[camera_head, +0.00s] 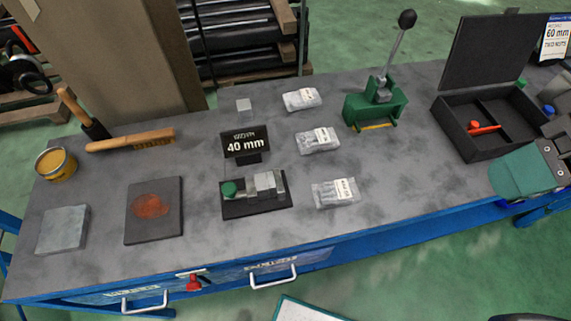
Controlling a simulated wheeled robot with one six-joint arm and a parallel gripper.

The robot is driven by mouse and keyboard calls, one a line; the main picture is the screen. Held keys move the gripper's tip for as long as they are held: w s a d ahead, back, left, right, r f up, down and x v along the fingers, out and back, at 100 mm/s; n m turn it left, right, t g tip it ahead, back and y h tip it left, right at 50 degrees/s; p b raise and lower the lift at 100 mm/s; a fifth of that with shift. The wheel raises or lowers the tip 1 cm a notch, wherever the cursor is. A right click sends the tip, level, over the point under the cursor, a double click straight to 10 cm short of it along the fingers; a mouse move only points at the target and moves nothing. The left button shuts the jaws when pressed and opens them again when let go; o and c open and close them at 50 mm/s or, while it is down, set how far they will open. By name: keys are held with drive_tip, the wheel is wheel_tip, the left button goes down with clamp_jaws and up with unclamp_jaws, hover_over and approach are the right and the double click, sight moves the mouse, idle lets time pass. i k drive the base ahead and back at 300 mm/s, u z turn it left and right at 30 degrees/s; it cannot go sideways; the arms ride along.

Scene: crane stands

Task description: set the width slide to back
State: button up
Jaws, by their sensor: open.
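The width slide (266,184) is a small fixture of grey metal blocks on a black base plate (240,208), near the front middle of the bench. A round green knob (229,189) sits at its left end. Behind it stands a black sign (245,143) reading 40 mm. I cannot tell from this view which setting the slide stands at.
Bagged parts (336,192) lie right of the slide. A dark plate with a reddish patch (153,212) lies left. Bench around the slide is mostly clear.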

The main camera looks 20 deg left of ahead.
sight(230, 192)
drive_tip(key=z, duration=0.15)
drive_tip(key=k, duration=0.75)
drive_tip(key=u, duration=1.2)
drive_tip(key=i, duration=0.5)
drive_tip(key=u, duration=0.05)
